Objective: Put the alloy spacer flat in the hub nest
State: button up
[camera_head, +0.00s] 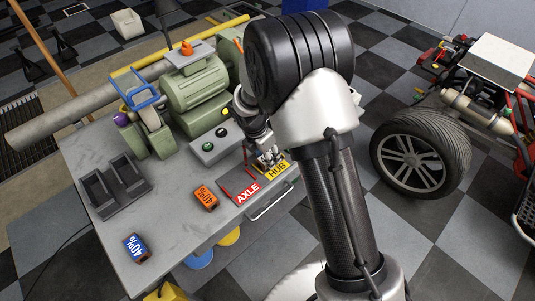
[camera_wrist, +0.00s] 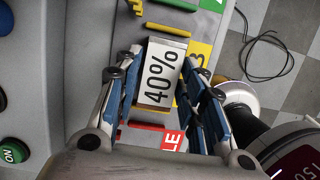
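The alloy spacer is a silver block marked 40% (camera_wrist: 161,73) in the wrist view. It lies with its marked face up between two yellow end bars of the hub nest (camera_wrist: 167,31), beside the yellow hub label. In the head view the yellow HUB label (camera_head: 277,170) shows at the table's right edge, and my gripper (camera_head: 268,157) is low beside it, largely hiding the spacer. In the wrist view my gripper's blue-padded fingers (camera_wrist: 160,72) straddle the spacer, spread apart, with gaps beside it. Whether the spacer is fully seated is hard to tell.
The red AXLE plate (camera_head: 247,193) adjoins the hub nest. An orange 40% block (camera_head: 206,198) and a blue 40% block (camera_head: 136,247) lie on the grey table (camera_head: 185,228). A dark two-bay tray (camera_head: 115,186), button box (camera_head: 215,146) and green machine (camera_head: 193,95) stand left and behind.

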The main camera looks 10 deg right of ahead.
jog(key=shift+o, duration=1.2)
jog(key=p+v, duration=0.4)
jog(key=v, duration=0.8)
jog(key=shift+r, duration=0.25)
notch_tip(320, 180, up, 10)
jog(key=m, duration=0.6)
send_over(260, 161)
jog(key=s+d, duration=0.4)
jog(key=s, duration=0.1)
jog(key=s+d+r+m+t+y, duration=0.1)
jog(key=s+d+r+m, duration=0.1)
jog(key=s+r+m, duration=0.3)
jog(key=s+d+r+m+t+y, duration=0.1)
jog(key=s+r+m, duration=0.4)
jog(key=s+m, duration=0.8)
jog(key=s+d+t, duration=0.1)
jog(key=s+d, duration=0.1)
jog(key=s, duration=0.2)
jog(key=shift+s+m, duration=0.25)
jog(key=shift+m, duration=0.15)
jog(key=shift+r, duration=0.1)
